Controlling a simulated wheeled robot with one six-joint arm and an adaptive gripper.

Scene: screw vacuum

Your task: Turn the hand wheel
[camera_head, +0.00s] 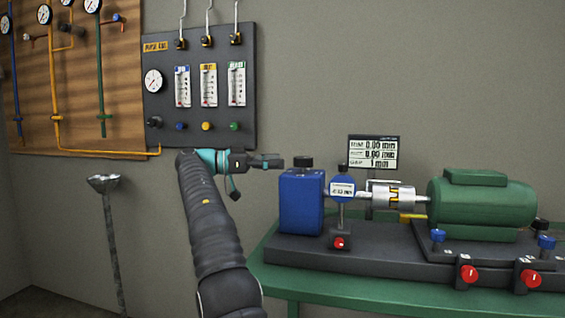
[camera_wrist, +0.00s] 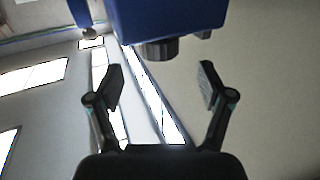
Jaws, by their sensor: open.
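A dark ribbed knob (camera_head: 303,162) sits on top of the blue box (camera_head: 301,203) and looks like the hand wheel. In the wrist view the knob (camera_wrist: 159,49) shows at the top centre, against the edge of the blue box (camera_wrist: 165,18). My gripper (camera_head: 272,161) is a short way left of the knob in the head view, at about its height. In the wrist view my gripper (camera_wrist: 162,78) is open, with its two fingers apart and nothing between them. The knob lies ahead, roughly in line with the gap. No contact shows.
A dial gauge (camera_head: 342,190) stands right of the blue box. A shaft coupling (camera_head: 391,194) and a green motor (camera_head: 482,203) follow on the green table (camera_head: 262,271). A small display (camera_head: 374,152) is behind. A gauge panel (camera_head: 200,85) hangs on the wall above my gripper.

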